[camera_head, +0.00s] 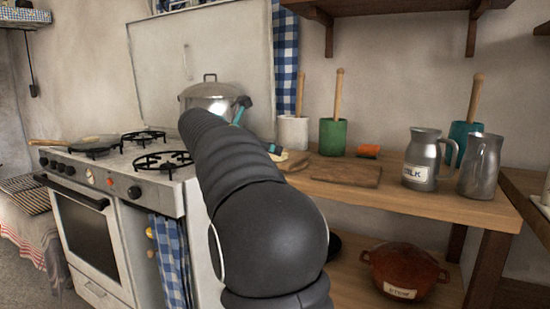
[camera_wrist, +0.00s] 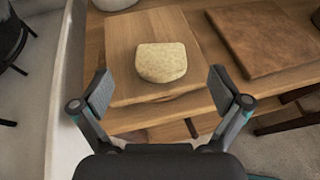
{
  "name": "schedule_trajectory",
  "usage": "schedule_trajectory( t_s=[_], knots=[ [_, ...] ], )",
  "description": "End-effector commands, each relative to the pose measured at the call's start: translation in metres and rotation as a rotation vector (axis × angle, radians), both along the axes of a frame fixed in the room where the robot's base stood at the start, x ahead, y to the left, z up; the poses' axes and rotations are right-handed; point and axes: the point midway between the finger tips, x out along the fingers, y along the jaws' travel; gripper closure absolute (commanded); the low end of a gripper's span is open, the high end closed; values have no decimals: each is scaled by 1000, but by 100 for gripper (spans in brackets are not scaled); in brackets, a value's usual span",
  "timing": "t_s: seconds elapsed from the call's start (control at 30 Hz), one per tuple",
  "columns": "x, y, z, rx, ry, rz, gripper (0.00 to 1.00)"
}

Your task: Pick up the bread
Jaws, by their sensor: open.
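A pale, speckled piece with one rounded side, which looks like the bread (camera_wrist: 161,62), lies flat on a light wooden board (camera_wrist: 125,88) in the wrist view. My gripper (camera_wrist: 161,80) is open and empty, one finger to the left and one to the right in the picture. The bread appears ahead of the fingers, and no contact shows. In the head view my arm hides most of my gripper, and only teal parts show. A small pale edge of what looks like the bread (camera_head: 283,156) shows beside it.
A darker board (camera_wrist: 268,36) lies right of the light one. On the counter (camera_head: 440,200) stand a white crock (camera_head: 293,132), a green crock (camera_head: 333,137), an orange-brown piece (camera_head: 368,151) and a metal milk jug (camera_head: 421,160). The stove with a pot (camera_head: 212,98) is to the left.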

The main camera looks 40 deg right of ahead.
Motion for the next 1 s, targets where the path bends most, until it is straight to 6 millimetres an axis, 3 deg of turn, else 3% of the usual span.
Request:
schedule_trajectory(
  t_s=[0.3, 0.57, 0.77, 1.0],
  knots=[
    [5, -37, -20, 1, 0, -2, 1],
    [7, -39, -21, 0, -1, 1, 1],
    [7, -39, -21, 0, 0, 1, 51],
    [7, -39, -21, 1, 0, 0, 51]
  ],
)
